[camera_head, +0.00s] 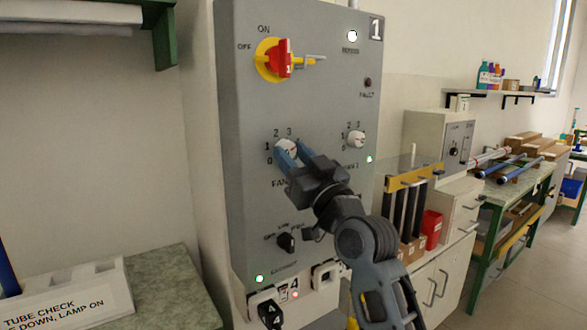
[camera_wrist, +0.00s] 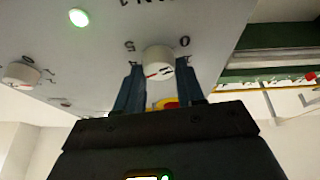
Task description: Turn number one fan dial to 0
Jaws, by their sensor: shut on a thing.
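The grey control panel (camera_head: 232,110) has two white fan dials. The left dial (camera_head: 288,146) is marked around its edge, with 0 at its lower left. Its label begins FAN, and my arm hides the number. My gripper (camera_head: 293,156) is shut on this left dial. In the wrist view the dial (camera_wrist: 158,58) sits between the two fingers of my gripper (camera_wrist: 158,74), with a thin red line on its face. Its exact setting is hard to read.
Above the dials is a red switch handle (camera_head: 284,58) on a yellow plate. Below is a black knob (camera_head: 286,242). A green lamp (camera_head: 369,159) and a white lamp (camera_head: 352,36) are lit. A white sign block (camera_head: 85,290) lies on the left bench.

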